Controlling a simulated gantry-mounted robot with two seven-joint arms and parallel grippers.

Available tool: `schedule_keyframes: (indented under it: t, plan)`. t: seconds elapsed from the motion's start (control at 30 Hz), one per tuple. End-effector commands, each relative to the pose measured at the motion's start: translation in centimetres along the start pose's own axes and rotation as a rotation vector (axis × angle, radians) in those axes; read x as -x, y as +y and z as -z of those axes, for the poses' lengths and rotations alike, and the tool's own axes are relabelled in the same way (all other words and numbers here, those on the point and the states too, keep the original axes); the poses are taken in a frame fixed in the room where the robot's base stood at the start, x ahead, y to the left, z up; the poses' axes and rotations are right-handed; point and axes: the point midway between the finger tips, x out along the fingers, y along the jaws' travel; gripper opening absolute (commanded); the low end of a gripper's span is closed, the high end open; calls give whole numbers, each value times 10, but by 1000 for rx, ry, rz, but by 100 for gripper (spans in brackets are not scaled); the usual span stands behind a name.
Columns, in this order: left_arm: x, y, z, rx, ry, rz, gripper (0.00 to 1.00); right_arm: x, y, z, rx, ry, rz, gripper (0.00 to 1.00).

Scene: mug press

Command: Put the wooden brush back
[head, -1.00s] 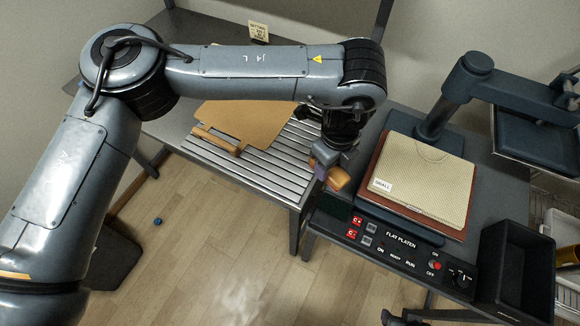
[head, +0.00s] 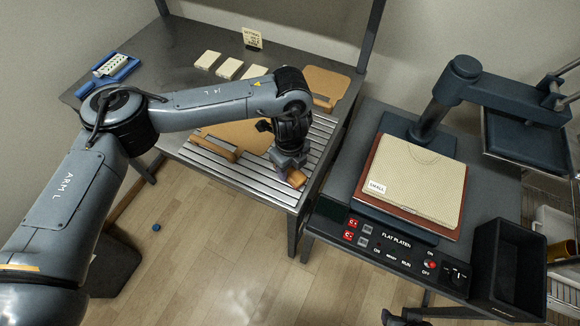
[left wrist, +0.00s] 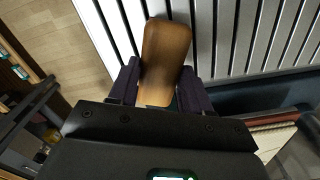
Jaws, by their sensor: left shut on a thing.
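The wooden brush (left wrist: 166,55) is held between the purple-dark fingers of my left gripper (left wrist: 160,88) in the left wrist view. In the head view the brush (head: 297,178) shows at the tip of my left gripper (head: 284,172), over the front right part of the slatted metal rack (head: 245,182). I cannot tell whether the brush touches the slats.
A wooden board (head: 235,136) with a wooden bar at its front lies left on the rack. Another board (head: 325,84) lies behind. The flat press with its cream pad (head: 420,180) and black bin (head: 512,262) stands right. Pale blocks (head: 229,68) and a blue tray (head: 112,69) sit at the back left.

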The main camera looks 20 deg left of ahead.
Motion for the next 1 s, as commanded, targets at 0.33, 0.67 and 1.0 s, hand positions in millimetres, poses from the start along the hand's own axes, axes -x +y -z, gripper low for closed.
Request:
schedule_keyframes:
  t: [0.33,0.67,1.0]
  plan:
    - [-9,0,0,0,0,1,20,0,-2,1,-6,1,5,43]
    - [-12,0,0,0,0,0,67,-1,-2,0,-6,1,5,43]
    - [-11,0,0,0,0,0,74,-1,0,0,2,0,-1,43]
